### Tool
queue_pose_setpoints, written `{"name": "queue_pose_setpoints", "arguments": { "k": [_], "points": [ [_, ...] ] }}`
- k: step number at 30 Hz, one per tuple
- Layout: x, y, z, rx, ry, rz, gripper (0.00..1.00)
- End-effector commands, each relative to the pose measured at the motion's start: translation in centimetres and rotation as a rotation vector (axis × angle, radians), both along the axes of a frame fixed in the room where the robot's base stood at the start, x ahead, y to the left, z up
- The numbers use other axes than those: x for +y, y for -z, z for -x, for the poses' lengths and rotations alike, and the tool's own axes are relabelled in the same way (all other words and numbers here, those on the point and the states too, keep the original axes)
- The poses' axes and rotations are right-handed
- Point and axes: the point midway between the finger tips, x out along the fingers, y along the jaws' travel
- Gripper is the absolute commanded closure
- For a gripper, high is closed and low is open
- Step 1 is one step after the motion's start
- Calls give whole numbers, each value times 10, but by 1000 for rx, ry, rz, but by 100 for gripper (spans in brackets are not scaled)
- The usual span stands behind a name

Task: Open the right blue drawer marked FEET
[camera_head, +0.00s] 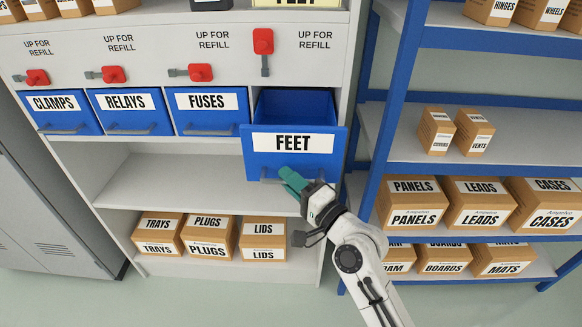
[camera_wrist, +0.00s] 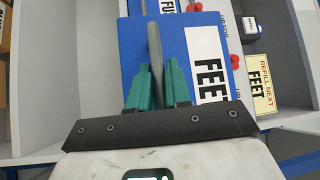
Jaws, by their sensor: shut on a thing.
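The blue drawer marked FEET (camera_head: 292,158) is the rightmost of the row and stands pulled out from the cabinet, its empty-looking inside partly visible from above. Its front also shows in the wrist view (camera_wrist: 180,40). My gripper (camera_head: 290,180) is at the lower edge of the drawer front. In the wrist view my green fingers (camera_wrist: 158,80) are on either side of the grey bar handle (camera_wrist: 155,45) and shut on it. In the head view the gripper hides part of the handle.
Drawers CLAMPS (camera_head: 58,113), RELAYS (camera_head: 127,112) and FUSES (camera_head: 208,111) are shut. The red lever above FEET (camera_head: 263,41) points up; the other red levers lie sideways. A blue-framed shelf (camera_head: 382,110) stands close at the right. Boxes stand on the low shelf (camera_head: 190,208).

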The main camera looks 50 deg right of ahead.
Motion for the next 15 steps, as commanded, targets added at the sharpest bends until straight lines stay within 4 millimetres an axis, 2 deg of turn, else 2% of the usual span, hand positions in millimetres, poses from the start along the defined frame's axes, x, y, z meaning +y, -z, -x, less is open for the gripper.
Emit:
{"name": "queue_pose_setpoints", "arguments": {
  "k": [7, 15],
  "points": [
    [31, 2, 24, 9, -5, -3, 100],
    [38, 3, 30, 6, -3, -3, 100]
  ]
}}
